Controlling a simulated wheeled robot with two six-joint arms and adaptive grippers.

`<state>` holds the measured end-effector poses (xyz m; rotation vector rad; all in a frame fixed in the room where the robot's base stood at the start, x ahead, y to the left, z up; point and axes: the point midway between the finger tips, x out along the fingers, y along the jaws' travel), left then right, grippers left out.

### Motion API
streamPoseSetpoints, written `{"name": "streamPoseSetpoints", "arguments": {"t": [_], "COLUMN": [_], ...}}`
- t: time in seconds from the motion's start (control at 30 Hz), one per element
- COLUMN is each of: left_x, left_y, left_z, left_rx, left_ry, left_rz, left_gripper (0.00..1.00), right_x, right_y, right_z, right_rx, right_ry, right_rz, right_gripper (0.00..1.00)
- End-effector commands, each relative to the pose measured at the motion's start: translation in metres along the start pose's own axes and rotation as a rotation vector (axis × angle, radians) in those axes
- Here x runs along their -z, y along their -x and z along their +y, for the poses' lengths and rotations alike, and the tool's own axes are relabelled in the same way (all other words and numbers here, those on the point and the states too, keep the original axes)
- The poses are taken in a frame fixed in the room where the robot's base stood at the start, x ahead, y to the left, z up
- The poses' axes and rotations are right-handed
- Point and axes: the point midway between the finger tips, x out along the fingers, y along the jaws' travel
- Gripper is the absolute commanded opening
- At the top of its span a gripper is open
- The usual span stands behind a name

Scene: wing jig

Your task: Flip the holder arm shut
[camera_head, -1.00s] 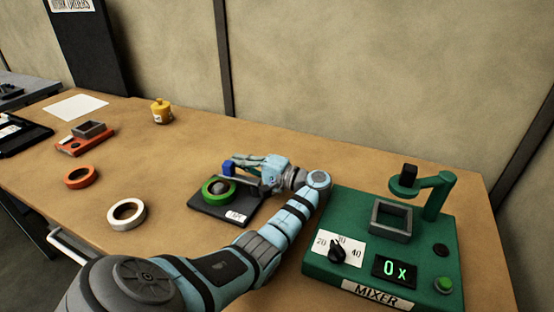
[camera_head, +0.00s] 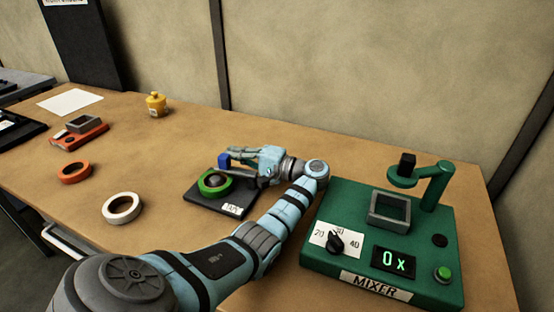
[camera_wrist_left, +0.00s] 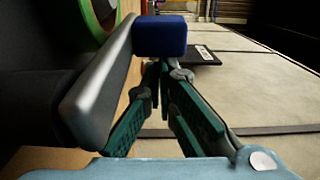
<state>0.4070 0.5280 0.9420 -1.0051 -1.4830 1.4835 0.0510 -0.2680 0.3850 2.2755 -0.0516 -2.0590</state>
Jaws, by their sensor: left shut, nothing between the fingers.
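A tape holder with a black base (camera_head: 222,203) and a green roll (camera_head: 215,183) stands on the table, left of the mixer. Its grey holder arm (camera_wrist_left: 98,88) has a blue block (camera_head: 224,160) at its end. In the left wrist view the grey arm runs along the left side up to the blue block (camera_wrist_left: 160,36). My left gripper (camera_head: 236,154) is shut and empty, close behind the blue block in the head view. In the left wrist view its fingertips (camera_wrist_left: 163,72) are just below the block; I cannot tell whether they touch it. My right gripper is not in view.
A green mixer (camera_head: 340,250) stands at the right, close to my left arm. A white roll (camera_head: 121,208), an orange roll (camera_head: 73,172), a red device (camera_head: 82,135) and a yellow pot (camera_head: 156,104) are on the left. The table behind my gripper is clear.

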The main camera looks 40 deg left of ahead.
Motion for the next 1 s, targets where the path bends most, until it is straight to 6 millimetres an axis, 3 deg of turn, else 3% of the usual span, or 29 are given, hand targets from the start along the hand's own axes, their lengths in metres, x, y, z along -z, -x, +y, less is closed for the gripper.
{"name": "streamPoseSetpoints", "arguments": {"t": [0.67, 0.83, 1.0], "left_x": [0.0, 0.0, 0.0], "left_y": [0.0, 0.0, 0.0], "left_z": [-0.002, -0.02, -0.056], "left_rx": [0.0, 0.0, -0.001], "left_ry": [0.0, 0.004, 0.006], "left_rz": [0.0, 0.0, 0.0], "left_gripper": [0.0, 0.0, 0.0], "right_x": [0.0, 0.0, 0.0], "right_y": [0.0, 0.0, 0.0], "right_z": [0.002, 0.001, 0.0], "right_rx": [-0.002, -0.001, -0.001], "right_ry": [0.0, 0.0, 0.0], "right_rz": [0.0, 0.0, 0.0], "right_gripper": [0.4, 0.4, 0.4]}}
